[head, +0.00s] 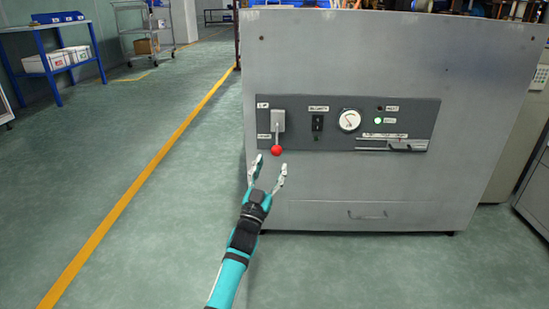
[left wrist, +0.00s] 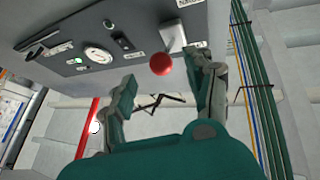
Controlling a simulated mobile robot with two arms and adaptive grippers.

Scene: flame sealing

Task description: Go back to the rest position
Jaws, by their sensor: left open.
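My left gripper (head: 268,172) is open in front of the grey machine (head: 350,190), with its fingers pointing up towards a lever with a red ball knob (head: 276,151). The lever points down from its pale plate. In the left wrist view the two open fingers (left wrist: 165,95) spread wide, and the red knob (left wrist: 161,64) shows beyond and between them, with nothing held. I cannot tell the exact gap between fingertips and knob. My right gripper is in neither view.
The dark control panel (head: 350,123) also carries a black switch (head: 317,122), a round gauge (head: 349,120), a lit green lamp (head: 378,121) and a slider (head: 400,146). A blue table (head: 43,27) and a wire cart (head: 141,32) stand far left. The floor left of the machine is clear.

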